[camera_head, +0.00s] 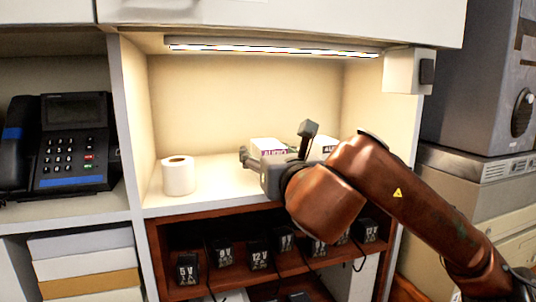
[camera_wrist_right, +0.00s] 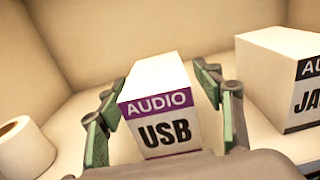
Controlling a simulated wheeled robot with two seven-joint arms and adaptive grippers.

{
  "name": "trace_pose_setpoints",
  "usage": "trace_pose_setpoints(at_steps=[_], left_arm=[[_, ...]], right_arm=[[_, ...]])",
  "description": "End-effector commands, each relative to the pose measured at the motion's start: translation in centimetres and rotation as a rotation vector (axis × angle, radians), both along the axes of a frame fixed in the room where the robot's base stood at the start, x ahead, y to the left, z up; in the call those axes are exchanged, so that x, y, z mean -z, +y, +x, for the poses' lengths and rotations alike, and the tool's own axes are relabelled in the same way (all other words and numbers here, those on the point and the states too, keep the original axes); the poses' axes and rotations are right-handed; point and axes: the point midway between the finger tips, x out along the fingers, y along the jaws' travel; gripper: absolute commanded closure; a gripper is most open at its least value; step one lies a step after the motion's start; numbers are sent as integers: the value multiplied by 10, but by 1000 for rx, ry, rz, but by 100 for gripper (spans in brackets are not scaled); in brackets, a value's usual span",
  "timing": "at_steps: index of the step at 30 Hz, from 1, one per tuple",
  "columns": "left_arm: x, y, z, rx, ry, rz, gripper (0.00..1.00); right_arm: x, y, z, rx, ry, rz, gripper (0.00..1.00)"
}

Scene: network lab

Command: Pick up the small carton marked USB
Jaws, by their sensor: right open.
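The small white carton marked AUDIO USB (camera_wrist_right: 160,108), with a purple band, stands upright in the lit shelf bay. In the head view its top and part of its front (camera_head: 268,146) show behind my right gripper (camera_head: 277,147). In the right wrist view, the two green-padded fingers of my right gripper (camera_wrist_right: 158,88) are open, one on each side of the carton. The carton's lower part is hidden by the gripper body. My left gripper is not in view.
A second white carton (camera_wrist_right: 285,85) with a black band stands to the right of the USB carton. A white paper roll (camera_head: 178,176) stands at the shelf's left. Side walls and a lamp strip (camera_head: 270,47) bound the bay. Several power adapters (camera_head: 258,254) sit below.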

Motion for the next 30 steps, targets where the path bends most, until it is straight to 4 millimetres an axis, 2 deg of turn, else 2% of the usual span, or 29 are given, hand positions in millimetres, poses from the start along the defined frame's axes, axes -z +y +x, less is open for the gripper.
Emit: trace_pose_setpoints(at_steps=[5,27,30], left_arm=[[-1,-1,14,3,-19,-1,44],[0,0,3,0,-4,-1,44],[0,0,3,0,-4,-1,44]], right_arm=[[1,0,0,1,0,0,39],[0,-1,0,2,-1,0,89],[0,-1,0,2,-2,1,89]])
